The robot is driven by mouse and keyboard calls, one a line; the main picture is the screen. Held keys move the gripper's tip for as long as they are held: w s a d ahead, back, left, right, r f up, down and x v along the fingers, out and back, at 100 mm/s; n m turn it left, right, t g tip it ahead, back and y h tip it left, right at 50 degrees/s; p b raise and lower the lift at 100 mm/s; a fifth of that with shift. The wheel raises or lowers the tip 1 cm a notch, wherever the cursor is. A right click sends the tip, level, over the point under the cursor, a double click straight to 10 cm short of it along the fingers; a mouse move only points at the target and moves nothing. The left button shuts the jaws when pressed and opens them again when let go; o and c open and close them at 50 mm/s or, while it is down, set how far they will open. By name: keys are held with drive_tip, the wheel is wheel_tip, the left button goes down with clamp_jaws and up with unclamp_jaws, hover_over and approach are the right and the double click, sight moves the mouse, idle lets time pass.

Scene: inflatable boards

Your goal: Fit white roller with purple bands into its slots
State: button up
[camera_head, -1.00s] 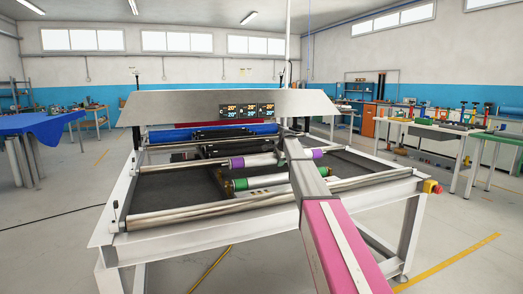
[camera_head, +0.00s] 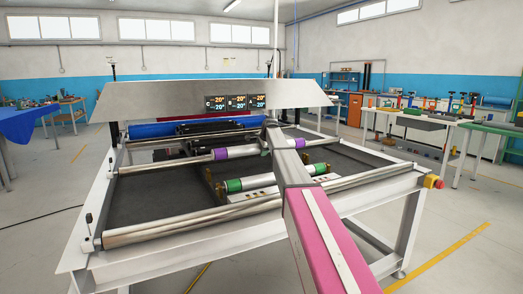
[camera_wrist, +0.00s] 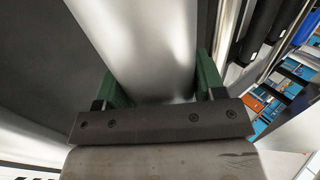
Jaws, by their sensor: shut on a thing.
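The white roller with purple bands (camera_head: 237,152) lies crosswise over the machine frame in the head view, a purple band showing at each end. My arm crosses in front of its middle and hides my gripper there. In the wrist view my gripper (camera_wrist: 160,82) has a green finger on each side of the pale roller body (camera_wrist: 140,35) and is shut on it. No purple shows in that view. I cannot tell the roller's height above the frame or which slots are its own.
A green-banded roller (camera_head: 267,180) sits nearer, between brownish brackets, just behind the front steel roller (camera_head: 180,224). A blue roller (camera_head: 165,130) and a panel with displays (camera_head: 215,97) stand behind. A red emergency button (camera_head: 438,183) is at the right corner.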

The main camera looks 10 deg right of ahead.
drive_tip(key=shift+a+r, duration=0.1)
drive_tip(key=shift+f, duration=2.9)
drive_tip(key=shift+s+f, duration=0.1)
drive_tip(key=shift+f, duration=1.85)
drive_tip(key=o, duration=1.5)
drive_tip(key=v, duration=1)
drive_tip(key=shift+s+r, duration=0.2)
drive_tip(key=shift+r, duration=0.1)
drive_tip(key=shift+s, duration=0.1)
